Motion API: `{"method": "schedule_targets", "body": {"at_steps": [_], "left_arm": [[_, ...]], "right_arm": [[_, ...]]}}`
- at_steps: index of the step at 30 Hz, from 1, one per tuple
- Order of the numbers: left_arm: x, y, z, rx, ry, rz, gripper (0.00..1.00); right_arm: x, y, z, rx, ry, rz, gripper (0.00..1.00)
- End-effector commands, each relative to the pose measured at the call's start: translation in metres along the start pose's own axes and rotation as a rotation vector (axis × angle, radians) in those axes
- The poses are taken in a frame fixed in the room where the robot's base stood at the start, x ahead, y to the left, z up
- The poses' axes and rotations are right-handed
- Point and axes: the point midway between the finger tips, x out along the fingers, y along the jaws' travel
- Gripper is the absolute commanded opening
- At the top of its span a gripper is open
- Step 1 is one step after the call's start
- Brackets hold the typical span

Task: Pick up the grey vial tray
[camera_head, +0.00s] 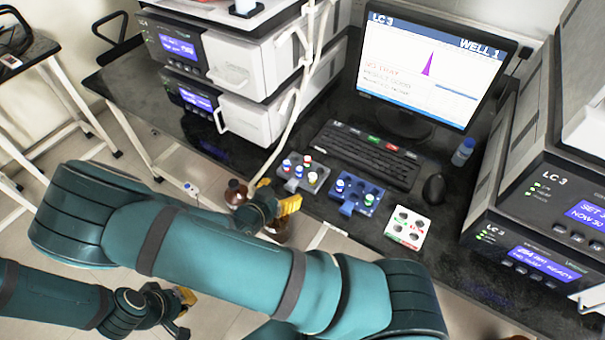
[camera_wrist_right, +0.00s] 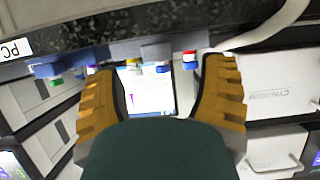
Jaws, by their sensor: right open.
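The grey vial tray (camera_head: 302,182) stands near the front edge of the black bench, left of the blue vial tray (camera_head: 369,197). It holds several vials with red, blue and white caps. My right gripper (camera_head: 278,197) is just in front of the grey tray, apart from it, with its orange fingers spread. In the right wrist view, which looks upside down, the grey tray (camera_wrist_right: 146,47) and its vials lie beyond the open fingers (camera_wrist_right: 160,95), with nothing between the jaws. My left gripper (camera_head: 187,298) is low at the left, away from the bench; its jaw opening is unclear.
A white rack (camera_head: 407,228) sits right of the blue tray. Behind are a keyboard (camera_head: 368,155), a mouse (camera_head: 434,188) and a monitor (camera_head: 430,65). Instrument stacks flank the bench on the left (camera_head: 240,60) and right (camera_head: 540,240).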

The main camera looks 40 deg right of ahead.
Motion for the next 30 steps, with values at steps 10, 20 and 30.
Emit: {"method": "schedule_targets", "body": {"at_steps": [10, 20, 30], "left_arm": [[0.015, -0.006, -0.002, 0.001, 0.008, 0.000, 0.00], [0.015, -0.005, -0.002, 0.001, 0.008, 0.000, 0.00], [0.015, -0.005, -0.002, 0.001, 0.008, 0.000, 0.00]], "right_arm": [[0.045, 0.003, 0.001, 0.000, 0.002, 0.001, 0.71], [0.049, 0.002, 0.000, 0.000, 0.001, 0.000, 0.65], [0.048, 0.002, -0.001, 0.000, 0.002, 0.000, 0.00]]}}
